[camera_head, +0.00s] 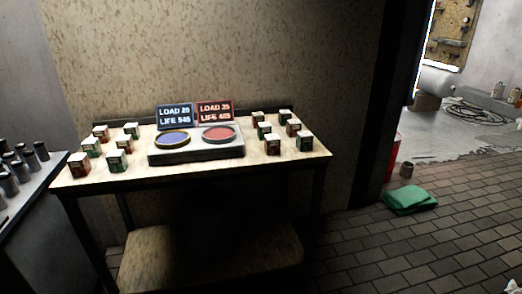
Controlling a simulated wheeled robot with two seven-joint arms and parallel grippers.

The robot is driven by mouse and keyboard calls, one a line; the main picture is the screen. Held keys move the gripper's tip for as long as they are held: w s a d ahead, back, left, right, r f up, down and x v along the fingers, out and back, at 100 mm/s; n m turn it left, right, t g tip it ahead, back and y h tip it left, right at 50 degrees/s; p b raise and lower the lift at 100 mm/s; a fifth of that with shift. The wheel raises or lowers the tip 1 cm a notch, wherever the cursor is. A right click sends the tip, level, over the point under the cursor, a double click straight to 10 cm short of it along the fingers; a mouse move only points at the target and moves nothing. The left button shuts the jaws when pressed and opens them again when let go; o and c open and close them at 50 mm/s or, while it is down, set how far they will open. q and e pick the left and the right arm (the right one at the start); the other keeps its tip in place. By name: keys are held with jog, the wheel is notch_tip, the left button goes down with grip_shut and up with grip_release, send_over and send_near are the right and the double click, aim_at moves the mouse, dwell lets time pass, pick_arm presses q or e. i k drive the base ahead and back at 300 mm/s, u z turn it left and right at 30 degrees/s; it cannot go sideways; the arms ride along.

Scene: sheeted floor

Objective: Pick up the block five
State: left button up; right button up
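Several small blocks with pale tops stand on a wooden table in two groups. The left group has a dark red block (79,165) and a green block (117,161) at its front. The right group has a dark red block (272,145) and a green block (304,142) at its front. Their markings are too small to read, so I cannot tell which is block five. The blocks stand apart from the device between the groups. Neither of my grippers is in view.
The table (200,174) holds a grey device (196,154) with a blue and a red round pad. Behind it stand a blue sign (174,115) and a red sign (215,112). A side table (40,178) with dark cylinders is left. A green cloth (409,200) lies on open brick floor.

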aim_at(272, 142)
jog(key=u, duration=0.6)
jog(key=i, duration=0.8)
jog(key=u, duration=0.3)
